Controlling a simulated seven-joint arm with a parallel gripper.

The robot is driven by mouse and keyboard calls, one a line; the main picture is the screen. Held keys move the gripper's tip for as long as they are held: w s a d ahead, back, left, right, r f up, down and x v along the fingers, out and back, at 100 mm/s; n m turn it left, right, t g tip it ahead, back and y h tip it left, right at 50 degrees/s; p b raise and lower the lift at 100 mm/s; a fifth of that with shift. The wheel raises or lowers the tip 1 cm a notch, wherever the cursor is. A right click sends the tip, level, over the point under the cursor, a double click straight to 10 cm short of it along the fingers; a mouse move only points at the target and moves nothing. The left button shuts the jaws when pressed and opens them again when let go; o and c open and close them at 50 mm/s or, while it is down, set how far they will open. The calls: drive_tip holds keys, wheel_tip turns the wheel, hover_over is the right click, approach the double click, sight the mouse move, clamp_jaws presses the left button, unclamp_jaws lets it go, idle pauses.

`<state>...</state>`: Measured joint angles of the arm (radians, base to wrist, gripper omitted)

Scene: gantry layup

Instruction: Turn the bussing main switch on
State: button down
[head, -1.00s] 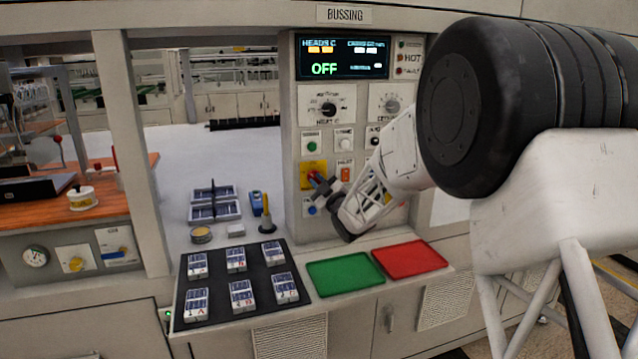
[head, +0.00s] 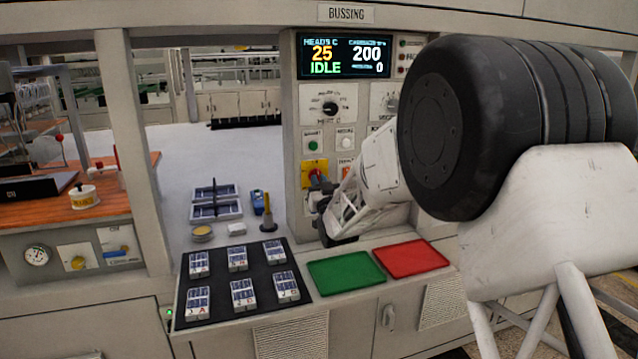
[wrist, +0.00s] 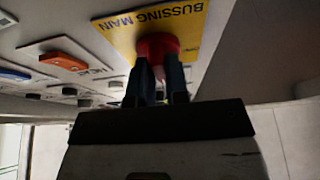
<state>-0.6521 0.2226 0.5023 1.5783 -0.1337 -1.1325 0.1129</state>
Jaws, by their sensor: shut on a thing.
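The bussing main switch is a red knob (wrist: 158,46) on a yellow plate (wrist: 185,22) lettered BUSSING MAIN in the wrist view. In the head view its yellow plate (head: 309,166) is on the panel below the display, and my arm hides part of the knob. My gripper (wrist: 158,72) is shut on the red knob, with a dark finger on each side. The display (head: 343,56) reads 25, IDLE, 200 and 0.
A green tray (head: 345,272) and a red tray (head: 412,258) lie on the ledge below the panel. A dark mat (head: 222,281) with several cell blocks lies to their left. Other dials and buttons surround the switch, including an orange rocker (wrist: 62,60).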

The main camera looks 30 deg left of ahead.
drive_tip(key=shift+f, duration=0.1)
idle(0.3)
drive_tip(key=c, duration=1.1)
unclamp_jaws()
drive_tip(key=shift+s+d, duration=0.1)
drive_tip(key=shift+v, duration=3.75)
